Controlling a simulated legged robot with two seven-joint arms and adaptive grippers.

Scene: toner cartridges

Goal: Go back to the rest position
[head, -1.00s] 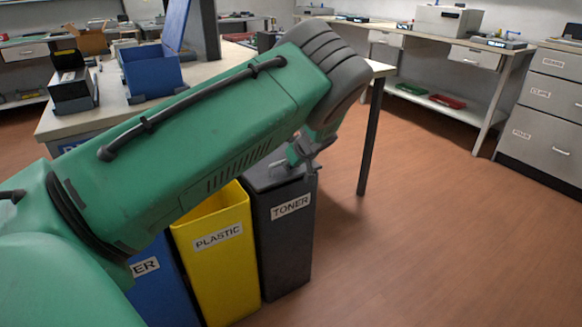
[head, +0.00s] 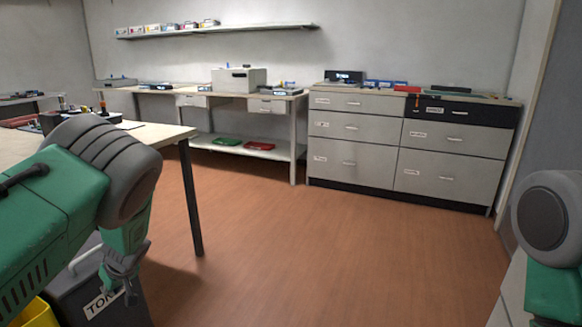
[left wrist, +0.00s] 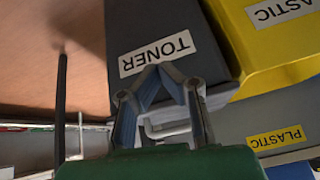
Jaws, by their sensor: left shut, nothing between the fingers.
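My left gripper (head: 126,288) hangs in front of the dark grey TONER bin (head: 72,292) at the lower left of the head view. In the left wrist view the fingers of the left gripper (left wrist: 158,70) meet at their tips, shut with nothing between them, in front of the label of the TONER bin (left wrist: 190,22). I cannot tell whether the fingers touch the bin. My right arm shows at the right edge of the head view; its gripper is out of the picture.
A yellow bin (head: 35,315) stands beside the TONER bin; its PLASTIC label shows in the left wrist view. A table (head: 158,134) stands at the left. A long bench (head: 240,92) and drawer cabinets (head: 355,165) line the back. The brown floor (head: 300,240) between is clear.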

